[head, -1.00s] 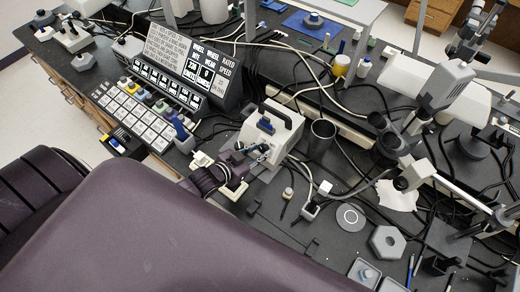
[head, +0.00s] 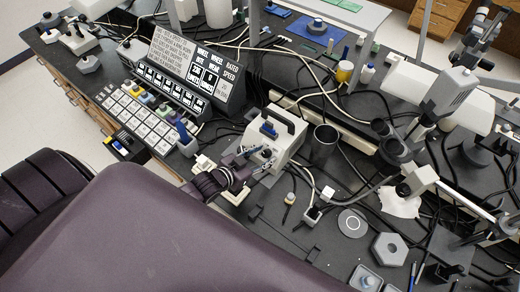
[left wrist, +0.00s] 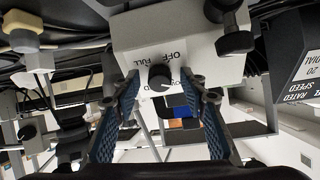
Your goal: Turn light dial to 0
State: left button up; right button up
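The light source is a white box (head: 283,135) with a dark handle on top, on the black bench in the head view. In the left wrist view its face (left wrist: 152,38) shows upside down, with "OFF" and "FULL" printed near the black round dial (left wrist: 159,77). My left gripper (left wrist: 160,84) is open, its two blue-padded fingertips on either side of the dial, with a gap showing on each side. In the head view my left gripper (head: 258,158) is at the front of the box, and the dial is hidden. The dial's exact setting is unclear. My right gripper is not in view.
A keypad panel (head: 140,115) with a black sign (head: 210,72) stands left of the box. A dark cup (head: 323,144) stands close to its right. Cables cross the bench, and a microscope-like instrument (head: 450,88) is at the right.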

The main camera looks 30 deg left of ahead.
pick_arm(q)
jog(key=v, duration=1.2)
jog(key=shift+a, duration=0.1)
